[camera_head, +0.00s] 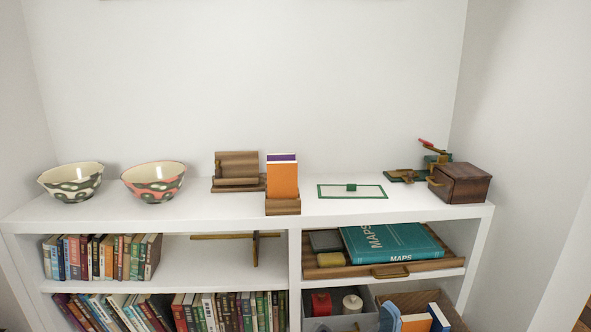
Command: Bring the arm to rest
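Neither of my grippers nor my arms shows in the head view. The task line names no object other than the arm. A white shelf unit (235,207) stands ahead against a white wall. On its top, an orange book (283,180) and a purple-edged one stand upright in a small wooden holder (283,206). A teal MAPS book (392,243) lies in a wooden tray (444,264) on the right shelf.
A wooden stand (237,168), a green-bordered panel (352,194) and a dark wooden box (464,184) are also on top.

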